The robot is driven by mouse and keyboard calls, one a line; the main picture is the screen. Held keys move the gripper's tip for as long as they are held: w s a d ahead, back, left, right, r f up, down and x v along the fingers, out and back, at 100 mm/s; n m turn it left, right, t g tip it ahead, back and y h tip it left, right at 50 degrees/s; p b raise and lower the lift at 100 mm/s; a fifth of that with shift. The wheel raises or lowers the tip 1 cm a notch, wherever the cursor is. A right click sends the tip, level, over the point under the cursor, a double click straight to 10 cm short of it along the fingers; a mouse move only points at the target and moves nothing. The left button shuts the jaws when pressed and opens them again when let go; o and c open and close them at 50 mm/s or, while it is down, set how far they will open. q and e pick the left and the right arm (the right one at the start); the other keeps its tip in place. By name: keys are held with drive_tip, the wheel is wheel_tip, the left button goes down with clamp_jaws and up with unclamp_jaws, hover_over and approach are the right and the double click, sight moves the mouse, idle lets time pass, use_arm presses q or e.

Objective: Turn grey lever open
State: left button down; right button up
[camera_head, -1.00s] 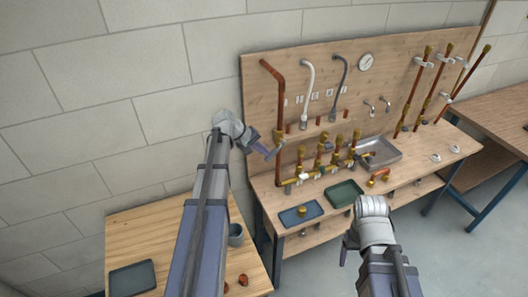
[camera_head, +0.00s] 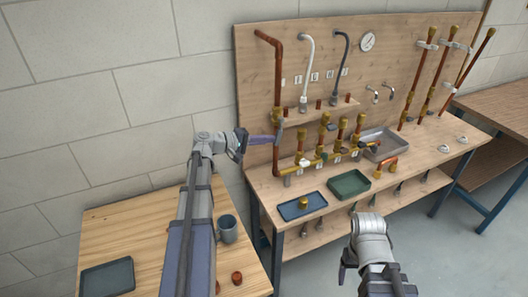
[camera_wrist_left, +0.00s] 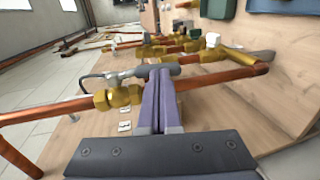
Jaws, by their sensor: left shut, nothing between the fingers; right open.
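The grey lever (camera_wrist_left: 148,73) sits on a brass valve (camera_wrist_left: 118,96) on a copper pipe (camera_head: 277,75). In the left wrist view it runs roughly along the pipe, across the tips of my left gripper (camera_wrist_left: 158,74). The gripper is shut with nothing between its fingers. The tips are at or very close to the lever; I cannot tell whether they touch. In the head view my left gripper (camera_head: 271,139) points right at the upright pipe, where the lever (camera_head: 281,130) is small. My right gripper (camera_head: 372,262) is open and empty, low in front of the bench.
The wooden back panel (camera_head: 350,85) stands close behind the pipe. Brass valves (camera_head: 325,121), a blue tray (camera_head: 290,213), a green tray (camera_head: 348,192) and a metal basin (camera_head: 385,153) are on the bench. A side table (camera_head: 150,228) holds a mug (camera_head: 227,229).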

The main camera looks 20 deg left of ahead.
use_arm(q)
drive_tip(key=shift+w+d+f+t+h+b, duration=0.4)
drive_tip(key=shift+w+d+f+b, duration=0.1)
drive_tip(key=shift+b, duration=0.45)
use_arm(e)
wheel_tip(320, 180, down, 3)
drive_tip(key=shift+f, duration=0.2)
use_arm(q)
drive_tip(key=f+v, duration=0.1)
drive_tip(key=v, duration=0.6)
drive_tip(key=shift+s+a+r+p, duration=0.25)
drive_tip(key=shift+s+r+p, duration=0.1)
drive_tip(key=shift+r, duration=0.1)
use_arm(e)
drive_tip(key=shift+r, duration=0.35)
use_arm(q)
drive_tip(key=shift+w, duration=0.1)
